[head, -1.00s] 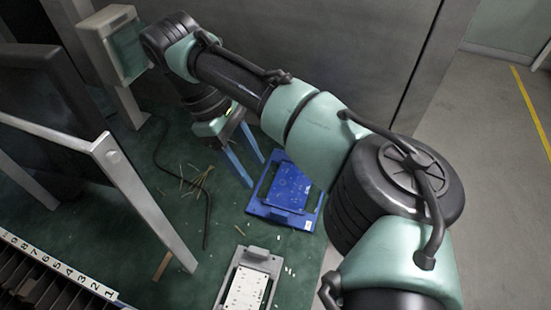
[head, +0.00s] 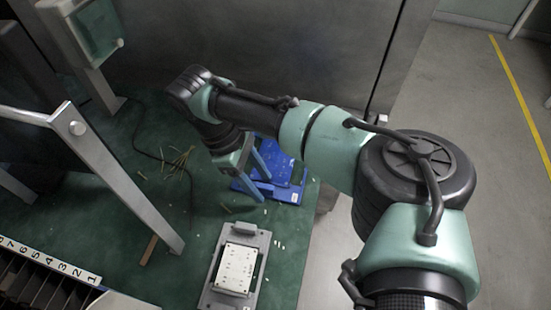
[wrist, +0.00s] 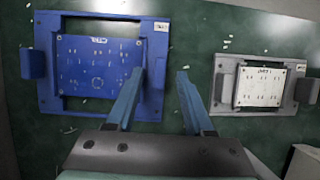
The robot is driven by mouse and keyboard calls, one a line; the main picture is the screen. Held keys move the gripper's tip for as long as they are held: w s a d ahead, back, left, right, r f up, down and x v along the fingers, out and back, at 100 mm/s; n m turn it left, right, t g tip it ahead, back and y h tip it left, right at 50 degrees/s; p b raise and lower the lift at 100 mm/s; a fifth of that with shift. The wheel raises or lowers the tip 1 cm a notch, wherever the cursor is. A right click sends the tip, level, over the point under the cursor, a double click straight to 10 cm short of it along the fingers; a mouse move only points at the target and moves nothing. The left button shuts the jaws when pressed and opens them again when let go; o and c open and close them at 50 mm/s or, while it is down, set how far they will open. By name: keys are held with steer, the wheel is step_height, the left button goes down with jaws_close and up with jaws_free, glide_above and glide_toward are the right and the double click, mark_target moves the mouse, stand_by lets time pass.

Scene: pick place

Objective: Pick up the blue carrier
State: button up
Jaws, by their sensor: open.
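The blue carrier (wrist: 152,97) lies flat on the green surface, on the left in the wrist view, with a blue panel marked with small dots in its middle. In the head view the blue carrier (head: 291,191) shows behind my gripper, partly hidden by the gripper and arm. My gripper (wrist: 161,74) is open and empty, its two blue fingers apart. In the wrist view the left finger overlaps the carrier's right edge, and the right finger is over bare green surface. In the head view my gripper (head: 263,178) points down at the carrier; I cannot tell whether it touches.
A grey carrier (head: 249,278) with a white panel lies nearer in the head view, right of the blue one in the wrist view (wrist: 221,85). Thin sticks (head: 181,160) and small white bits are scattered about. A metal frame (head: 120,175) stands left; a grey wall is behind.

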steer(key=shift+f, duration=0.1)
steer(key=shift+c, duration=0.3)
jaws_close()
